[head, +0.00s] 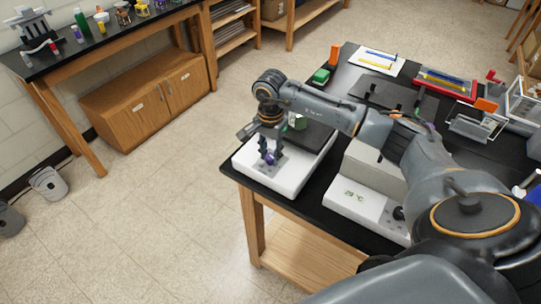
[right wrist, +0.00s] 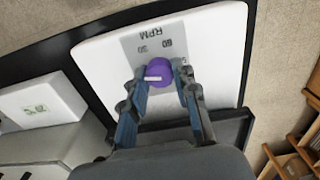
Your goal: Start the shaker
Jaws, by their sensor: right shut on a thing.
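The shaker (head: 296,174) is a white box at the near left corner of the black bench, with a dark platform (head: 318,137) on its top. Its purple knob (head: 270,159) sits on a grey dial plate on the front part. My right gripper (head: 270,152) points down over the knob. In the right wrist view, the fingers (right wrist: 161,80) are shut on the sides of the purple knob (right wrist: 160,69), which has a white mark. The plate (right wrist: 205,30) reads RPM, with 60 and another number, upside down in that view. My left gripper is not in view.
A white device reading a temperature (head: 358,198) stands right of the shaker, under my right arm. A green item (head: 321,76), an orange item (head: 334,54) and a red tray (head: 444,83) lie farther back.

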